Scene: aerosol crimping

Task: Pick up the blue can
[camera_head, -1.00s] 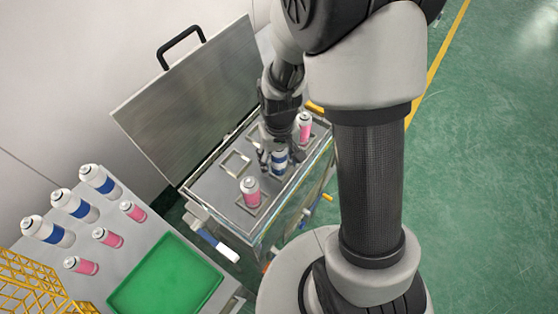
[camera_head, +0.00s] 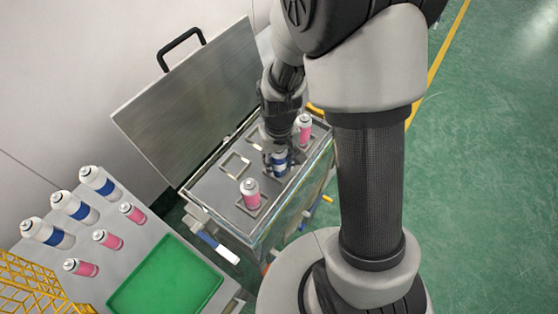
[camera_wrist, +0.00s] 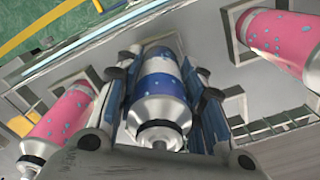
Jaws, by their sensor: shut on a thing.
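The blue can (camera_head: 279,161) has a blue and white body and stands in the open metal box between two pink cans. In the wrist view the blue can (camera_wrist: 159,90) lies between the fingers of my gripper (camera_wrist: 163,100), which is shut on its sides. In the head view my gripper (camera_head: 278,152) is at the can from above and partly hides it. I cannot tell whether the can is lifted off the plate.
Pink cans stand close on either side, one in front (camera_head: 250,194) and one behind (camera_head: 305,129). The box's raised lid (camera_head: 190,100) is behind. A side table holds several blue and pink cans, a green tray (camera_head: 165,275) and a yellow rack (camera_head: 30,287).

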